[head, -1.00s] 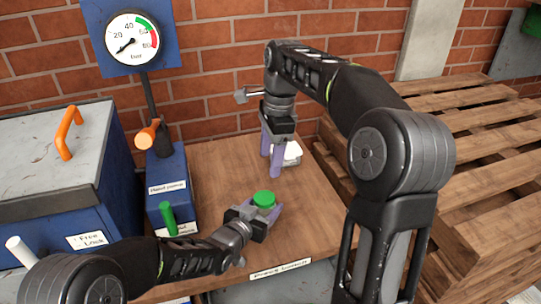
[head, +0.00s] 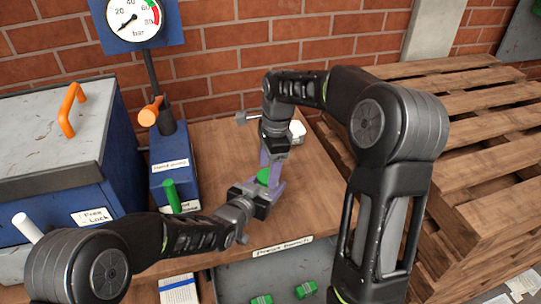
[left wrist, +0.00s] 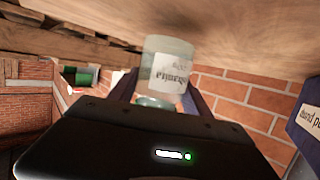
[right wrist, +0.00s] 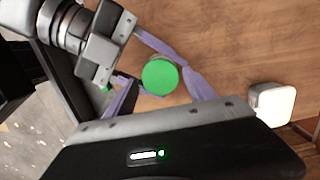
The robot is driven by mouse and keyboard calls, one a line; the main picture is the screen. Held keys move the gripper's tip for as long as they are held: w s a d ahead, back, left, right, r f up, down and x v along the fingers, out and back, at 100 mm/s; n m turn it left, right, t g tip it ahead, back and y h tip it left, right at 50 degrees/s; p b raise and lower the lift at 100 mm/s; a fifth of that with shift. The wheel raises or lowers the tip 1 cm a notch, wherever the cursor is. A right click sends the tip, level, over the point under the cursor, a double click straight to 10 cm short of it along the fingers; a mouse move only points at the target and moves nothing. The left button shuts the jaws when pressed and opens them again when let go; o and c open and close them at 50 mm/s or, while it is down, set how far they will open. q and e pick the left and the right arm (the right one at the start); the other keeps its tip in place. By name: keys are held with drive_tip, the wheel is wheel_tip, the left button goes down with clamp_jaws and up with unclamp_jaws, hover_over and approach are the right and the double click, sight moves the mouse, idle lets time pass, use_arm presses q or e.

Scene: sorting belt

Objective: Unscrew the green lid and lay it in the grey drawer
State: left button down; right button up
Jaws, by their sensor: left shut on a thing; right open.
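The green lid (head: 263,177) sits on top of a clear jar, seen from above in the right wrist view (right wrist: 160,75). The labelled jar (left wrist: 168,72) is between the fingers of my left gripper (head: 268,190), which is shut on it at the bench. My right gripper (head: 270,165) is open, pointing down, with its purple fingers at either side of the lid; I cannot tell whether they touch it. A grey surface (head: 235,280), which looks like the drawer, shows below the bench's front edge, partly hidden by my arms.
Two green items (head: 306,289) lie on the grey surface below the bench. A white object (head: 298,131) stands behind my right gripper. A blue hand pump (head: 172,165) and blue box (head: 110,170) are on the left; wooden pallets (head: 470,130) are on the right.

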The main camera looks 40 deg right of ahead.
drive_tip(key=shift+f, duration=0.35)
clamp_jaws()
idle(1.0)
